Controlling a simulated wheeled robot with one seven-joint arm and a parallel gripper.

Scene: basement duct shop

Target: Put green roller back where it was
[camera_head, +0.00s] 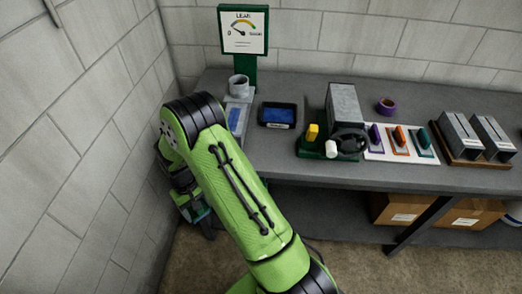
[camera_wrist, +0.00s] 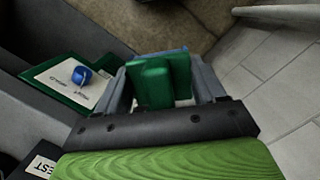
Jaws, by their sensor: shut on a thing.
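In the wrist view my gripper (camera_wrist: 165,75) is shut on a green blocky thing (camera_wrist: 154,85), which may be the green roller; its full shape is partly hidden by the jaws. In the head view my gripper (camera_head: 194,208) is low at the left end of the bench, beside the wall and mostly hidden by my arm.
A black tray (camera_head: 277,115), grey cup (camera_head: 239,84) and gauge sign (camera_head: 243,30) stand left. The wrist view shows a white-and-green panel with a blue knob (camera_wrist: 81,75).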

